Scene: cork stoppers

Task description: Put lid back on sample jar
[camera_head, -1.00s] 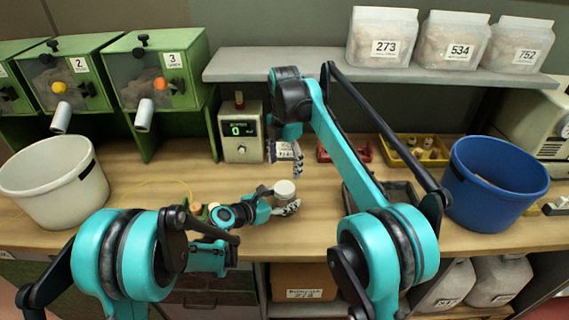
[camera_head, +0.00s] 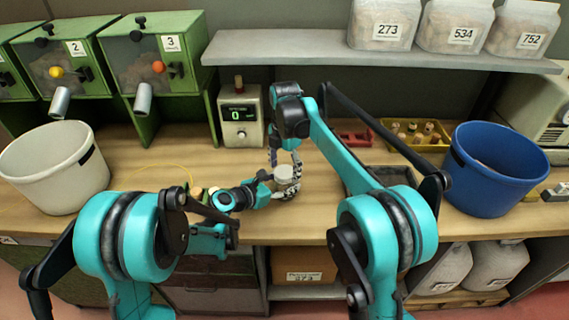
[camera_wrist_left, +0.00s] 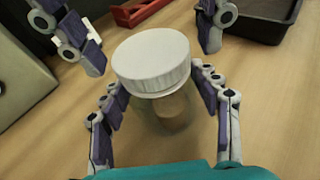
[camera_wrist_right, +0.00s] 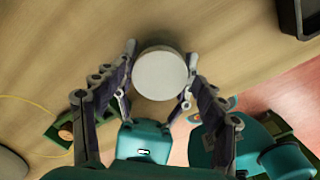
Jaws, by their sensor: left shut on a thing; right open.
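The sample jar (camera_wrist_left: 165,118) is clear, with brownish contents, and stands above or on the bench in my left gripper (camera_head: 284,192). The left fingers are shut around its sides. The white ribbed lid (camera_wrist_left: 152,62) sits at the jar's mouth; I cannot tell whether it is screwed tight. The lid also shows from above in the right wrist view (camera_wrist_right: 160,74) and in the head view (camera_head: 284,172). My right gripper (camera_head: 284,158) is above the jar and open, its fingers on either side of the lid. I cannot see clear contact between them and the lid.
A scale-like box with a green display (camera_head: 240,114) stands behind. A red holder (camera_head: 354,137), a yellow tray of stoppers (camera_head: 412,146) and a dark tray (camera_wrist_left: 262,18) lie behind and right. A white bucket (camera_head: 55,175) and a blue bucket (camera_head: 495,180) flank the bench.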

